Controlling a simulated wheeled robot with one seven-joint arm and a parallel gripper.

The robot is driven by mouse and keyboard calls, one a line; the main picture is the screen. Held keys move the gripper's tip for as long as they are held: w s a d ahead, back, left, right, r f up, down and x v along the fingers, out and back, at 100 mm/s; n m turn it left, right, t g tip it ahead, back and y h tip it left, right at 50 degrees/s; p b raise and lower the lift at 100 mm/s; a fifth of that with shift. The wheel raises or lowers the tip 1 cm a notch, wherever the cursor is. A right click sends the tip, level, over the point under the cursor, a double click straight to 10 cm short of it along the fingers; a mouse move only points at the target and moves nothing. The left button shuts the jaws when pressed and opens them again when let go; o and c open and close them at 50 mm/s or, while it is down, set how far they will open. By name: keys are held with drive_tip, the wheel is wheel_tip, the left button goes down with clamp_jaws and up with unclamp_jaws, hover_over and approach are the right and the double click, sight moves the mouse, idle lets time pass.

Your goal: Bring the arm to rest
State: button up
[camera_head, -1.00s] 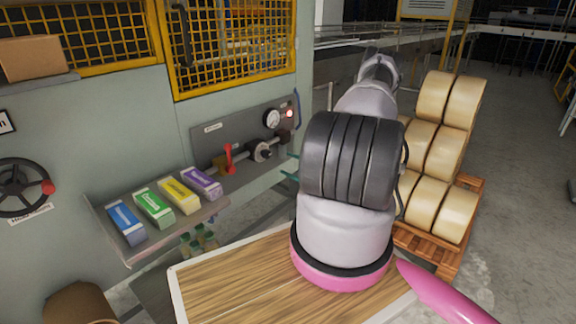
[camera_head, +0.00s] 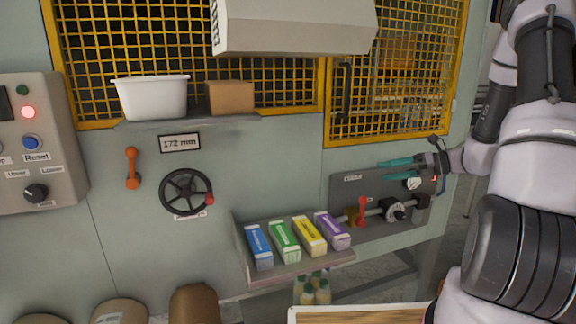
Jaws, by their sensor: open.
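My arm (camera_head: 545,60) comes in along the right side of the view, with its dark ribbed joint low at the right. My gripper (camera_head: 384,171) points left in front of the grey valve panel (camera_head: 345,192) on the machine's wall. Its two teal fingers are apart with nothing between them. I cannot tell how far the fingers are from the panel.
A red lever (camera_head: 362,208) and a round valve (camera_head: 396,211) sit just below the gripper. A shelf (camera_head: 300,267) holds blue, green, yellow and purple cartons. A handwheel (camera_head: 186,193) and orange handle (camera_head: 132,168) are farther left. A wooden-topped table (camera_head: 365,314) edges in below.

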drive_tip(key=s+a+r+n+h, duration=0.1)
drive_tip(key=s+r+n+h, duration=0.2)
drive_tip(key=s+r+n, duration=0.4)
drive_tip(key=s+a+r+n+t+h, duration=0.1)
drive_tip(key=s+r+n+h, duration=0.3)
drive_tip(key=s+r+n, duration=0.4)
drive_tip(key=s+a+r+n+h, duration=0.3)
drive_tip(key=s+r+n, duration=0.4)
drive_tip(key=n, duration=0.6)
drive_tip(key=shift+s+a+r+n+t+h, duration=0.15)
drive_tip(key=shift+s+a+n+t+h, duration=0.2)
drive_tip(key=shift+s+h, duration=0.4)
drive_tip(key=shift+d, duration=0.1)
drive_tip(key=shift+c, duration=0.7)
